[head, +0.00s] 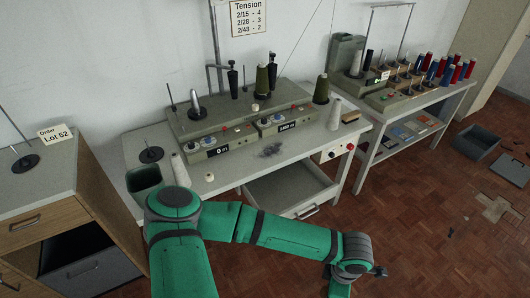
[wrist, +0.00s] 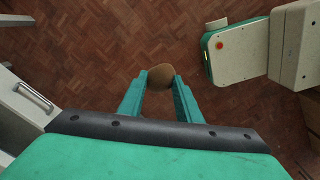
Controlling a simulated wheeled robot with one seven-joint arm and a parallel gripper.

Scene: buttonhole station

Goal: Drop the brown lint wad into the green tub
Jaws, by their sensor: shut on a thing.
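The brown lint wad (wrist: 160,77) is held between the two green fingers of my gripper (wrist: 160,82) in the wrist view, above the wooden floor. In the head view my gripper (head: 380,271) is low at the right end of my arm, out in front of the table and over the floor; the wad cannot be made out there. A dark green tub (head: 143,179) stands at the left end of the sewing table, partly hidden behind my arm. My gripper is far to its right and lower.
The table (head: 225,178) carries a machine with thread cones and a dark grey fluff patch (head: 270,149). An open drawer (head: 292,190) juts out below. A wooden cabinet (head: 45,190) stands left, a second table right, and a grey bin (head: 475,141) on the floor far right.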

